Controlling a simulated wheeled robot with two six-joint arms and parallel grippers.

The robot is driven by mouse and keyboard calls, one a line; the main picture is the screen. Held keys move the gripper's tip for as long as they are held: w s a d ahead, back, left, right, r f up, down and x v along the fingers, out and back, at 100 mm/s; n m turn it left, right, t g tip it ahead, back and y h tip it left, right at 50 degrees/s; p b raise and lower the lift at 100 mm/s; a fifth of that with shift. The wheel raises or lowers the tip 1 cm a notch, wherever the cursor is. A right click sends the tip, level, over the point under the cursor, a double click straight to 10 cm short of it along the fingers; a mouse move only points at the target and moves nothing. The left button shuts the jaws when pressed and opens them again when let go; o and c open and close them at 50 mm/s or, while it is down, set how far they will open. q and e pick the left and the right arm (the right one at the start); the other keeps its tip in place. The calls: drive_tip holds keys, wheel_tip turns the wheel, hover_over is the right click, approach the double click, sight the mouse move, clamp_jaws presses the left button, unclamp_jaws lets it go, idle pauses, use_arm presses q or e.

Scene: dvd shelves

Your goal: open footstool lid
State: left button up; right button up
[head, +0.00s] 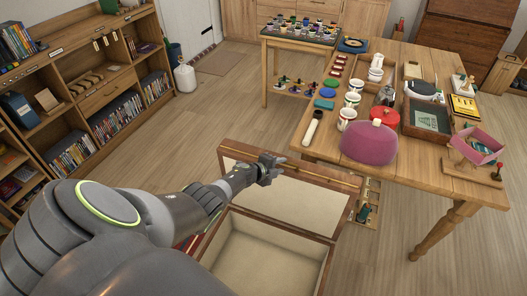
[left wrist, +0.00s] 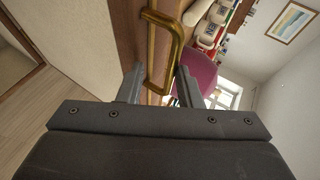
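The footstool is a wooden box with a pale lining (head: 268,250). Its lid (head: 310,200) stands raised at the far side, its pale inner face toward me. My left gripper (head: 275,168) is at the upper edge of the lid in the head view. In the left wrist view my left gripper (left wrist: 160,88) has its fingers apart, and a brass handle (left wrist: 178,38) reaches down between them. I cannot tell whether the fingers touch it. My left arm hides the left side of the box. My right gripper is not in view.
A wooden table (head: 455,190) stands close behind the lid, with a purple rounded object (head: 368,144), cups and trays on it. Shelves (head: 75,100) with DVDs stand at left.

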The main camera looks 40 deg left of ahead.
use_arm(q)
drive_tip(key=p+v, duration=0.9)
drive_tip(key=v, duration=0.8)
